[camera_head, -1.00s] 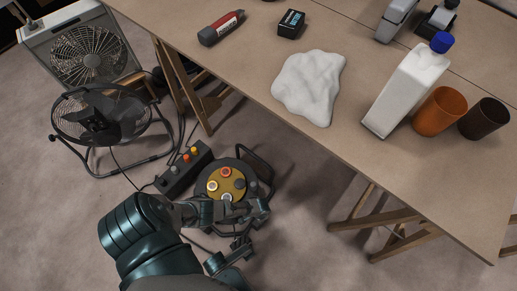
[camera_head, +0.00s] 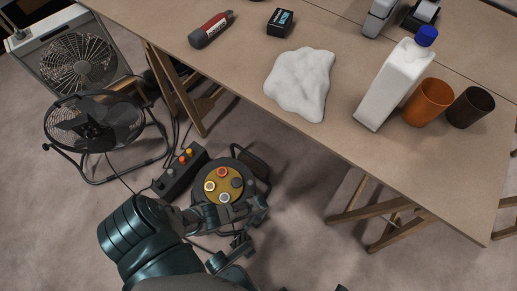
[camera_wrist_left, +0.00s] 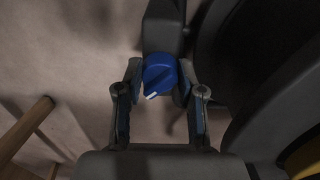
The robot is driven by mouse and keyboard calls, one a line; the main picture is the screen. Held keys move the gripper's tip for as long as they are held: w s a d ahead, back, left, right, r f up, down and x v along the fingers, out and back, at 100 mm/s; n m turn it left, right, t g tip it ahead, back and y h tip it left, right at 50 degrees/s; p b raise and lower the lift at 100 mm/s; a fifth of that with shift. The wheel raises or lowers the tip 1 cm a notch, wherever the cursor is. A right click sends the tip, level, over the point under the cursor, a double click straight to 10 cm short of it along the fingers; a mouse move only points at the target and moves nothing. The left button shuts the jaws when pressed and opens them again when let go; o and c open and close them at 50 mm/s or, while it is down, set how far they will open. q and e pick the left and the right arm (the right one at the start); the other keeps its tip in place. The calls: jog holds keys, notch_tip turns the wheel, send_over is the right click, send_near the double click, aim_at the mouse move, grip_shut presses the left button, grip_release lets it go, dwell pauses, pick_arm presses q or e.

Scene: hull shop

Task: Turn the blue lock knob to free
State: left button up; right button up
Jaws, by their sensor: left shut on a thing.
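The blue lock knob (camera_wrist_left: 160,72) shows in the left wrist view, on the end of a dark grey bar. A short white line on it points to the lower left. My left gripper (camera_wrist_left: 160,66) is shut on the knob, one finger on each side. In the head view my left gripper (camera_head: 247,212) is low beside the cable reel (camera_head: 223,185), at its lower right. The knob cannot be made out there, hidden by my arm and gripper.
A dark control box (camera_head: 180,172) with coloured buttons lies left of the reel. Two fans, a floor fan (camera_head: 92,125) and a box fan (camera_head: 78,65), stand further left. The workbench (camera_head: 300,140) above holds a bottle (camera_head: 395,85), two cups and a white cloth (camera_head: 300,83).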

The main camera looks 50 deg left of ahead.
pick_arm(q)
jog(key=shift+w+r, duration=0.2)
jog(key=shift+w, duration=0.35)
jog(key=o, duration=1.1)
jog(key=shift+o, duration=0.2)
jog(key=shift+s+f, duration=0.1)
jog(key=shift+s, duration=0.2)
notch_tip(320, 180, up, 12)
